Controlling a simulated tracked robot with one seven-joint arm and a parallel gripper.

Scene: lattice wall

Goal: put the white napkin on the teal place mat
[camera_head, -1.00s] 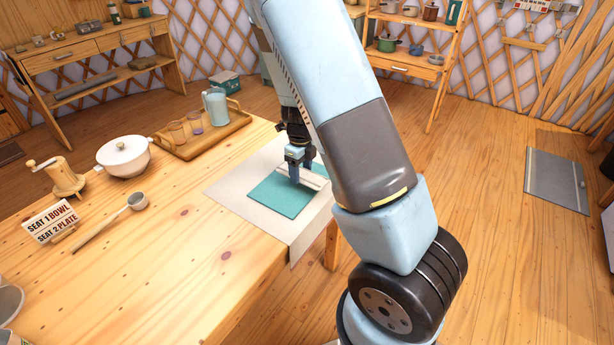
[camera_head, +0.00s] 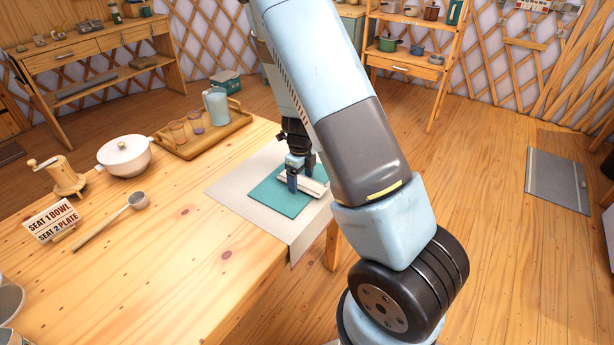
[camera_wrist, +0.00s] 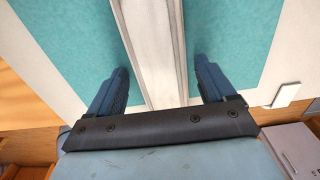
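The white napkin (camera_head: 312,188) is a folded strip lying on the teal place mat (camera_head: 278,203). In the wrist view the napkin (camera_wrist: 150,40) runs between my fingers, with teal mat (camera_wrist: 235,40) on both sides. My gripper (camera_head: 301,178) is low over the mat, its fingers spread. In the wrist view my gripper (camera_wrist: 162,85) is open, one finger on each side of the napkin, with a gap at the left finger. My arm hides part of the mat's right side in the head view.
A pale runner (camera_head: 235,191) lies under the mat at the table's right edge. A wooden tray (camera_head: 205,140) with a blue jug (camera_head: 215,106) and cups stands behind. A white pot (camera_head: 124,156), ladle (camera_head: 110,218) and seat sign (camera_head: 52,222) are at left. The table front is clear.

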